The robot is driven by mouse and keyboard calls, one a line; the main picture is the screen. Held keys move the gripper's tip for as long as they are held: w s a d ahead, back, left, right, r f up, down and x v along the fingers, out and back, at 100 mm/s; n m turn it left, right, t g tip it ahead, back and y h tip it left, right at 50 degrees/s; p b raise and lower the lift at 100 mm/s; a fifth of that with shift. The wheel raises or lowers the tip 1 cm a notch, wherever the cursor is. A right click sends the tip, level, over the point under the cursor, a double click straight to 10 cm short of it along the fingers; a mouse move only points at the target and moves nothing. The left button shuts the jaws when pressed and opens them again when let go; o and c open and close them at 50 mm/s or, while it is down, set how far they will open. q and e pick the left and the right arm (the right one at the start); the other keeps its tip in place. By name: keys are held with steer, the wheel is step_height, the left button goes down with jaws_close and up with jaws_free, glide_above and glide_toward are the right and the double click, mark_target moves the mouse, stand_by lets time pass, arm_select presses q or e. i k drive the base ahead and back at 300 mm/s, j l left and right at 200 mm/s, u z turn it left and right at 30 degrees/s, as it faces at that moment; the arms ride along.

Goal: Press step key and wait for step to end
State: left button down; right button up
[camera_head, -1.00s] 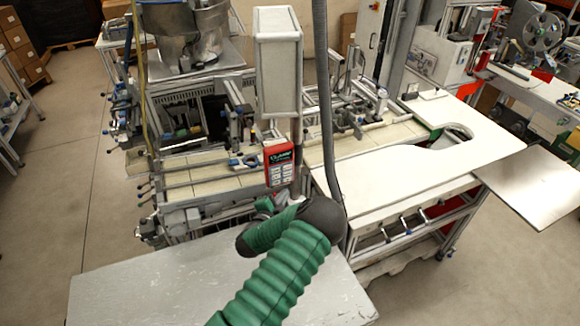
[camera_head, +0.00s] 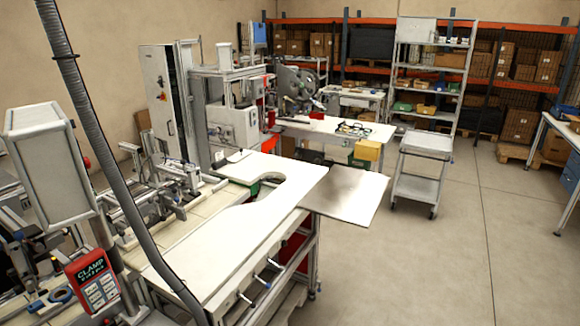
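A red key box (camera_head: 92,283) with a dark "CLAMP" label and several pale keys hangs at the lower left, tilted, below a grey-white housing (camera_head: 48,165) on a post. I cannot tell which key is the step key, as the lettering on the keys is too small. Neither gripper is in view, and nothing touches the visible face of the box.
A white worktop (camera_head: 245,230) with a rounded cutout fills the middle. A grey hose (camera_head: 110,180) hangs in front of the machine. A grey cart (camera_head: 422,170) stands at the right. The floor (camera_head: 420,265) at the lower right is clear. Shelving lines the back wall.

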mark_target(98, 295)
steer(key=k+u, duration=0.1)
steer(key=u, duration=0.7)
steer(key=i+u, duration=0.1)
steer(key=u, duration=0.5)
